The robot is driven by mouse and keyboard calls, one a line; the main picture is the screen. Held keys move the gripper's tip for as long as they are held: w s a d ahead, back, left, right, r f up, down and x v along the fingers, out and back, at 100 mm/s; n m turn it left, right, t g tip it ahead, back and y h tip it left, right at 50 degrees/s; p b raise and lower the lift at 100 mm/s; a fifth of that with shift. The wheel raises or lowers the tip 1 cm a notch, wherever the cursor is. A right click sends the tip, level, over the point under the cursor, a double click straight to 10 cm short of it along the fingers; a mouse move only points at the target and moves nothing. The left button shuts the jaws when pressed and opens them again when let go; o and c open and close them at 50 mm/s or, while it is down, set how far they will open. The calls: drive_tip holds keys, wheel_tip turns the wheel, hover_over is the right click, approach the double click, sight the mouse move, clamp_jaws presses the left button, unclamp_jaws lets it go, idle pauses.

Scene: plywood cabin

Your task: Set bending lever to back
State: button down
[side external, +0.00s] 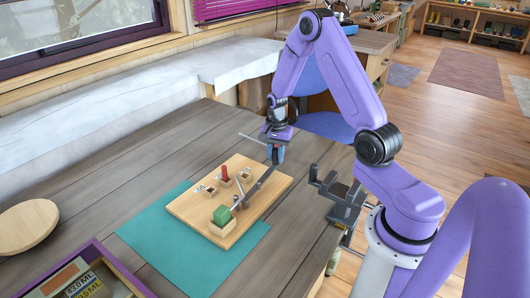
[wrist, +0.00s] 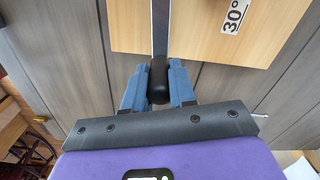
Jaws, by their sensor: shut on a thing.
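The bending lever (side external: 258,187) is a grey metal bar on a wooden board (side external: 187,210). It runs from beside a green block (side external: 220,213) toward the upper right, out past the board's edge. In the wrist view, its bar (wrist: 161,28) ends in a black handle (wrist: 159,82). My gripper (side external: 276,153) is at the handle end. In the wrist view, the blue fingers of my gripper (wrist: 158,88) stand on both sides of the black handle and are shut on it. The handle's far end is near the gripper's dark plate.
The board lies partly on a teal mat (side external: 160,232) on the grey table. A red peg (side external: 225,173) stands on the board. A vise (side external: 340,192) is at the table edge, right of the board. A round wooden bowl (side external: 28,226) and a purple-edged tray (side external: 112,262) are left.

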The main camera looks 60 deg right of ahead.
drive_tip(key=shift+s+m, duration=0.6)
drive_tip(key=shift+s, duration=0.4)
drive_tip(key=c, duration=0.9)
unclamp_jaws()
wheel_tip(320, 180, up, 18)
drive_tip(key=shift+f, duration=0.25)
